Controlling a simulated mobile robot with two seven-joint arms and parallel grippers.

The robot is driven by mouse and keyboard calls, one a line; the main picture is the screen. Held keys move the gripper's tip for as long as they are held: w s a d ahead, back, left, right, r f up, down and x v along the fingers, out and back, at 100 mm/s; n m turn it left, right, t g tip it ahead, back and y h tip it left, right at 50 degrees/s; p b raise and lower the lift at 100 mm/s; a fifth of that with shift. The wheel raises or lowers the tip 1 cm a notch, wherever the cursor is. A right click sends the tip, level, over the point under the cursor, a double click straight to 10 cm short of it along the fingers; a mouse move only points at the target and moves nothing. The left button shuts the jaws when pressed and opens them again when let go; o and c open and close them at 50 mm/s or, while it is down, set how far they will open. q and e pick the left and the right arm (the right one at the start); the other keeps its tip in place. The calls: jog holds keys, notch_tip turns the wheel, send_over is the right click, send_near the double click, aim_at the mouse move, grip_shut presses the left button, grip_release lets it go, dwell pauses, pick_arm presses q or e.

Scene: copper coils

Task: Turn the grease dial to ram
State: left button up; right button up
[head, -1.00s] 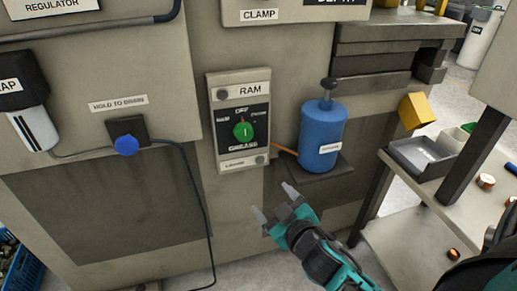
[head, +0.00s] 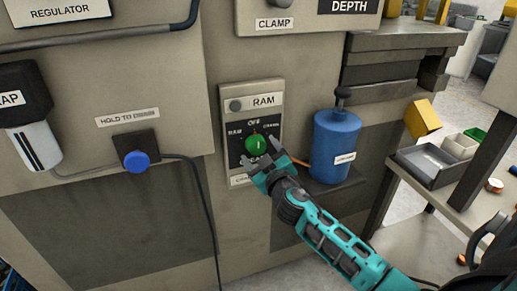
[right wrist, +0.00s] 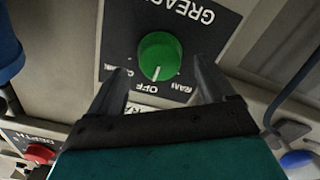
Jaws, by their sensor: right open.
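The grease dial (head: 256,144) is a green round knob on a dark plate. In the right wrist view the dial (right wrist: 160,52) shows upside down, its white pointer line at the OFF mark. The RAM mark (head: 234,132) is at the dial's upper left in the head view. My right gripper (head: 258,153) is open in front of the dial. In the right wrist view its two fingers (right wrist: 158,80) straddle the dial's sides, with gaps beside the knob; contact cannot be told. The gripper hides the plate's lower part in the head view. My left gripper is not in view.
A blue canister (head: 335,145) stands on a small shelf just right of the dial panel. A blue button (head: 136,161) with a hanging cable is to the left. A grey tray (head: 432,170) rests on a side table at the right.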

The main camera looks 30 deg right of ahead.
aim_at(256, 146)
jog(key=shift+x, duration=0.85)
jog(key=shift+w, duration=0.3)
jog(key=shift+c, duration=0.3)
jog(key=c, duration=1)
jog(key=shift+o, duration=0.2)
